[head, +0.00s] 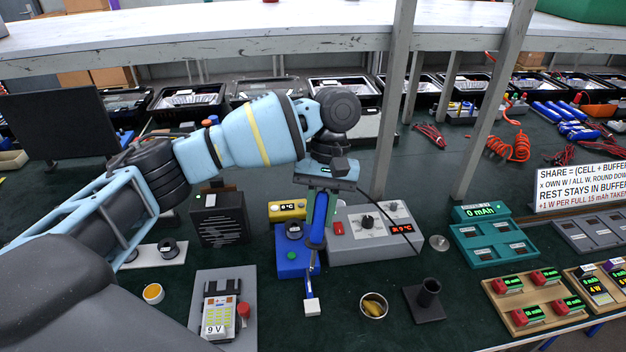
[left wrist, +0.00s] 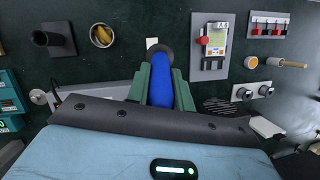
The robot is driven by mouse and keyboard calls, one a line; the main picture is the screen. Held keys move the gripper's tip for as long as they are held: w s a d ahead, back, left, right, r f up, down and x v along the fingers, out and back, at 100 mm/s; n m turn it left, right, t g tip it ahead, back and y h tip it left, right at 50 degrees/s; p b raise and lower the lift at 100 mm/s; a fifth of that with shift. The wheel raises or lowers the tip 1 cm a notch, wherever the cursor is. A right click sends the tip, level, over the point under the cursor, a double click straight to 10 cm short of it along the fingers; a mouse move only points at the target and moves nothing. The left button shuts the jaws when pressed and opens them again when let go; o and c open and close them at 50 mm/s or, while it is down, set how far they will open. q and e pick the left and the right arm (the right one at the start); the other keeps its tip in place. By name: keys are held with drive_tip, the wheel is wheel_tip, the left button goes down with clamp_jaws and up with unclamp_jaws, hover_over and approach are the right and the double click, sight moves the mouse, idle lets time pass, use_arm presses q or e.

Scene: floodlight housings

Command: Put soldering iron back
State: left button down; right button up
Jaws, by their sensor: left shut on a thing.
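My left gripper (head: 326,183) is shut on the soldering iron (head: 319,212), around its blue handle. The iron hangs below the gripper with its dark collar downward, in front of the blue and grey boxes. In the left wrist view, the blue handle (left wrist: 159,92) lies between the two green fingers and the dark round collar shows beyond them; the metal tip is hard to make out. A black stand with an upright tube (head: 428,292) is on the bench to the right, apart from the iron. It also shows in the left wrist view (left wrist: 55,40). My right gripper is not in view.
A grey station with a red display (head: 352,252) and a blue box (head: 290,262) stand close behind the iron. A tin of brass wool (head: 373,305) is left of the stand. A grey post (head: 390,110) rises behind. Meter boards (head: 530,312) lie at right.

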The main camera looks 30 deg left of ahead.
use_arm(q)
drive_tip(key=s+a+f+m+y, duration=0.1)
drive_tip(key=s+f+m, duration=0.3)
drive_tip(key=s, duration=0.5)
drive_tip(key=shift+s+a+f+y, duration=0.15)
drive_tip(key=shift+a+f+y, duration=0.15)
drive_tip(key=shift+a+f, duration=0.05)
